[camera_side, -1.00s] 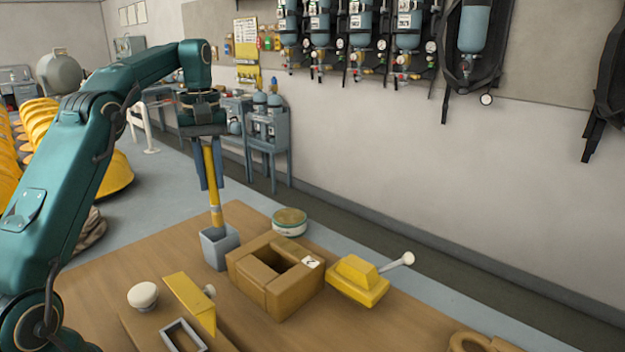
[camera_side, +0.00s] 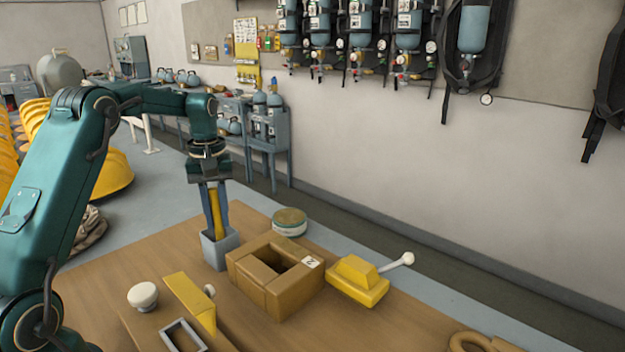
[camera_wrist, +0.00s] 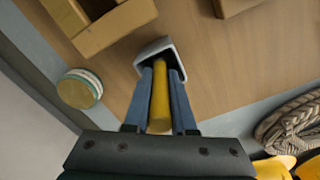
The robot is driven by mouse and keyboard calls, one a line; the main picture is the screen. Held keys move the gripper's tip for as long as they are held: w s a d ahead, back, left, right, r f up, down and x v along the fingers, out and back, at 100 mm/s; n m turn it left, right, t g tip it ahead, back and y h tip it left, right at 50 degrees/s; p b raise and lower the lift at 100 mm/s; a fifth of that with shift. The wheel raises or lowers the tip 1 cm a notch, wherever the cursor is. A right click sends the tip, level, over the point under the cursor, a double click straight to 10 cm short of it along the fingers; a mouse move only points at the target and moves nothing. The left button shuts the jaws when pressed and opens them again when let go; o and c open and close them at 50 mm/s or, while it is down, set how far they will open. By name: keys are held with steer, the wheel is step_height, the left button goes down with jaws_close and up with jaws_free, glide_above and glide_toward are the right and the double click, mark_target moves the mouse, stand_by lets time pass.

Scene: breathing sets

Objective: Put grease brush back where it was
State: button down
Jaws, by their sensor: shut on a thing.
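The grease brush (camera_side: 215,212) shows as a yellow handle standing upright in a grey square holder (camera_side: 219,252) on the table. Its lower end is hidden inside the holder. My gripper (camera_side: 216,232) points straight down with its blue fingers on either side of the handle, shut on it, the fingertips at the holder's mouth. In the wrist view the yellow handle (camera_wrist: 160,95) lies between the two fingers, and the holder's pale rim (camera_wrist: 157,47) surrounds the tips.
A brown box (camera_side: 275,290) with a slot stands right of the holder. A round tin (camera_side: 289,222) is behind it. A yellow block with a white-knobbed lever (camera_side: 358,280) is further right. A white knob (camera_side: 142,296) and yellow angled piece (camera_side: 190,300) stand in front.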

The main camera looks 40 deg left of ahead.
steer(key=shift+f, duration=0.1)
steer(key=c, duration=0.7)
jaws_free()
steer(key=shift+c, duration=0.2)
